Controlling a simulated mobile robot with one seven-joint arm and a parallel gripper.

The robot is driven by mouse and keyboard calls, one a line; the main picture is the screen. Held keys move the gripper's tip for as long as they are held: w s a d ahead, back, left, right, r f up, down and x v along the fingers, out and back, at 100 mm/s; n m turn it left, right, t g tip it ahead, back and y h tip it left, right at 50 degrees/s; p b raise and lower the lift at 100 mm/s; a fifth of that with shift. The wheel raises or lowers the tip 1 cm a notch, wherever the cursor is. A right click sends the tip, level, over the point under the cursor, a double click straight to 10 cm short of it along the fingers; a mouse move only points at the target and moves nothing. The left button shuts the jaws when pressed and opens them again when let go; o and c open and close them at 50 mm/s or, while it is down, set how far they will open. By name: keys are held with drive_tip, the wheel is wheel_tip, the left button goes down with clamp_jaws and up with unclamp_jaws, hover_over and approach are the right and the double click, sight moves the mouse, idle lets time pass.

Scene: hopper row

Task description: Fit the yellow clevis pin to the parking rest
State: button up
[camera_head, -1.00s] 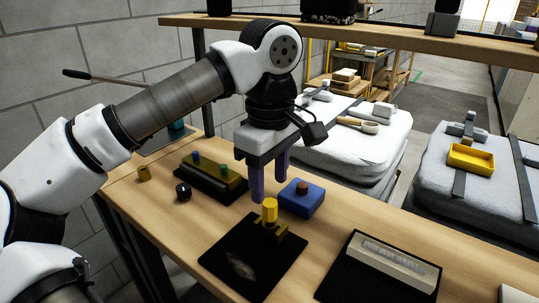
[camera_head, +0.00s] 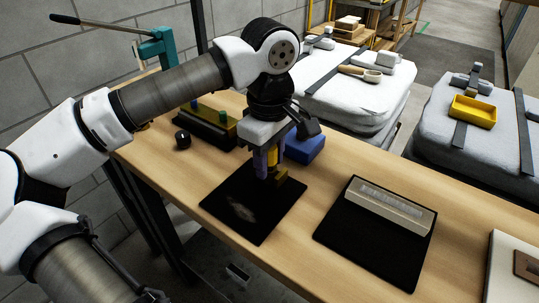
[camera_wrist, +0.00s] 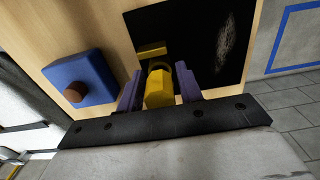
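The yellow clevis pin (camera_head: 272,168) stands upright at a yellow bracket (camera_head: 284,181) on a black mat (camera_head: 240,212). It also shows in the wrist view (camera_wrist: 159,90), with part of the bracket (camera_wrist: 151,49) beyond it. My gripper (camera_head: 270,174) is lowered over the pin, one purple finger on each side. In the wrist view my gripper (camera_wrist: 159,72) appears open, with narrow gaps beside the pin. The fingers partly hide the pin and bracket in the head view. I cannot tell which fixture is the parking rest.
A blue block (camera_head: 305,148) with a brown peg (camera_wrist: 73,92) stands close behind my gripper. A dark holder (camera_head: 208,128) and a black knob (camera_head: 182,139) lie to the left. A pale bar (camera_head: 390,207) lies on another black mat (camera_head: 350,250) to the right. Bare wood separates the mats.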

clamp_jaws()
drive_tip(key=shift+r, duration=0.1)
drive_tip(key=shift+r+p, duration=0.95)
drive_tip(key=shift+r, duration=0.5)
drive_tip(key=shift+r+p, duration=0.95)
drive_tip(key=shift+r, duration=0.65)
